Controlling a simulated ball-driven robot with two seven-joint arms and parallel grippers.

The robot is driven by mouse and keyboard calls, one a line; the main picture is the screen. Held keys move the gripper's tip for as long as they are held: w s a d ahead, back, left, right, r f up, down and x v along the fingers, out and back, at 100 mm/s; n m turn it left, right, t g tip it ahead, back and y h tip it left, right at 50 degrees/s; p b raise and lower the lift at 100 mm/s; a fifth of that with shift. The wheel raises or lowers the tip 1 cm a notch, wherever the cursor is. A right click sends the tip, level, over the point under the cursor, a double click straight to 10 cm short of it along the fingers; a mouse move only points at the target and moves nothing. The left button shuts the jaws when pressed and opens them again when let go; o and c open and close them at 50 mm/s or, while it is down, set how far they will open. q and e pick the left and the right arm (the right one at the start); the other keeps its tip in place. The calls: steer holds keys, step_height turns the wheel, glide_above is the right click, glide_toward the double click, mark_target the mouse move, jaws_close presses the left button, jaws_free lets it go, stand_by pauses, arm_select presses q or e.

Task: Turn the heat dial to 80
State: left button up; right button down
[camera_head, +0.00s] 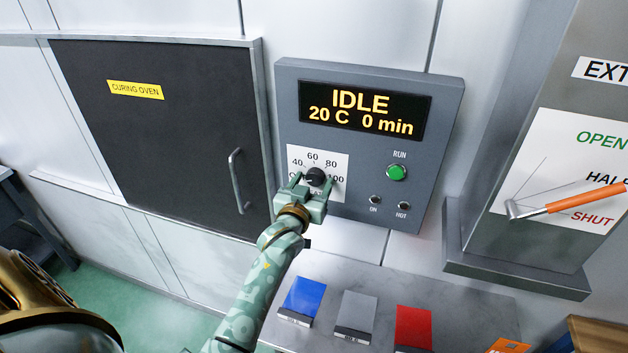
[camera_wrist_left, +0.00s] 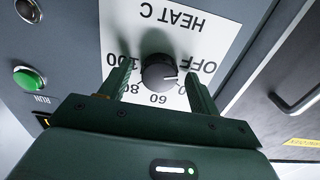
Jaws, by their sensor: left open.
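The heat dial (camera_head: 315,176) is a round black knob on a white scale plate marked OFF, 40, 60, 80 and 100. In the wrist view the dial (camera_wrist_left: 160,72) appears upside down, its white mark pointing towards the OFF side. My left gripper (camera_head: 312,184) is open in front of the plate. In the wrist view its two fingers (camera_wrist_left: 157,75) stand on either side of the dial, with gaps visible; I see no contact. The display (camera_head: 364,112) reads IDLE, 20 C, 0 min. My right gripper is not in view.
A green RUN button (camera_head: 396,172) and ON and HOT lamps (camera_head: 389,202) sit right of the dial. The curing oven door (camera_head: 160,140) is at left. An orange-handled lever (camera_head: 580,201) is at right.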

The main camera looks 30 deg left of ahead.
arm_select(q)
steer(key=shift+s+r, duration=0.1)
steer(key=shift+d, duration=0.1)
steer(key=shift+c, duration=1.2)
steer(key=c, duration=0.7)
steer(key=shift+c, duration=0.2)
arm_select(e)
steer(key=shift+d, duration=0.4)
